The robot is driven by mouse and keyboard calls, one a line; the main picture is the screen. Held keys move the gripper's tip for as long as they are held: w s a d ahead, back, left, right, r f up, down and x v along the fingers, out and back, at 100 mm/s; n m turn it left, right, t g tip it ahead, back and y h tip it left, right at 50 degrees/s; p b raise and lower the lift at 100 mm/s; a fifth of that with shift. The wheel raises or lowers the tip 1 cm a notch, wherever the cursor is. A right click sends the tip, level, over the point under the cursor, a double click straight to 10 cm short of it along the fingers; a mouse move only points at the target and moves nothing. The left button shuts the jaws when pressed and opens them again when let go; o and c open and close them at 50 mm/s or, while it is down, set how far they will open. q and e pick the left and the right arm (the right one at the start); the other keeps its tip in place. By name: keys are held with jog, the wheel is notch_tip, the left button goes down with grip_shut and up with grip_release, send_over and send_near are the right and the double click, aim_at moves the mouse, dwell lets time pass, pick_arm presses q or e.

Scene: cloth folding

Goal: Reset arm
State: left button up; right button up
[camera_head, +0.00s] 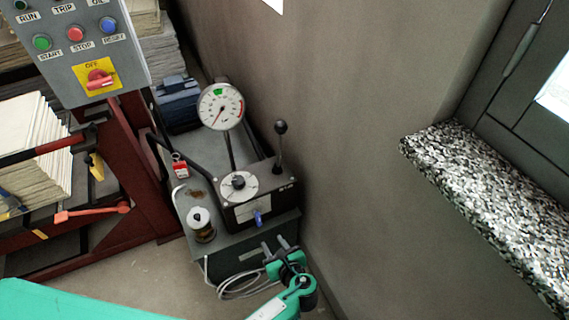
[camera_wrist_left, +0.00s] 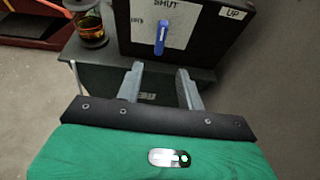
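My left gripper (camera_head: 273,242) is at the lower middle of the head view, in front of a dark bench. Its two grey fingers are apart with nothing between them; this also shows in the left wrist view (camera_wrist_left: 160,70). A black box (camera_head: 262,206) with a blue handle (camera_head: 258,217) stands on the bench (camera_head: 240,238), just beyond the fingertips. The blue handle also shows in the wrist view (camera_wrist_left: 161,37), hanging down below a label reading "SHUT". The fingers appear apart from the box. My right gripper is not in view. No cloth shows.
A round gauge (camera_head: 221,106) and a lever with a black knob (camera_head: 280,145) rise at the bench. A small jar (camera_head: 202,225) stands at its front left. A button panel (camera_head: 82,45) and red rack (camera_head: 135,160) are left. A wall stands close on the right.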

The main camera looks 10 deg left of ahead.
pick_arm(q)
jog(key=s+a+f+n+g+h, duration=0.1)
jog(key=s+a+f+n+g, duration=0.15)
jog(key=s+f, duration=0.4)
jog(key=s+a+f+n+g+h, duration=0.2)
jog(key=s+a+f+n, duration=0.15)
jog(key=f, duration=0.65)
jog(key=s+a+f+n+g+h, duration=0.1)
jog(key=s+a+f+n+g, duration=0.15)
jog(key=s+f, duration=0.5)
jog(key=s+a+f+n+g+h, duration=0.1)
jog(key=s+a+f+n, duration=0.2)
jog(key=s+n, duration=0.3)
jog(key=s+a+f+n+g+h, duration=0.1)
jog(key=s+a+f+n, duration=0.2)
jog(key=s+f+n, duration=0.2)
jog(key=s+a+f+n+g+h, duration=0.1)
jog(key=s+a+f+n, duration=0.1)
jog(key=s+f+n, duration=0.2)
jog(key=s+n, duration=0.3)
jog(key=s, duration=0.3)
jog(key=shift+s+a+f, duration=0.3)
jog(key=shift+s+a, duration=0.05)
jog(key=shift+a, duration=0.05)
jog(key=shift+s+n, duration=0.15)
jog(key=shift+n, duration=0.1)
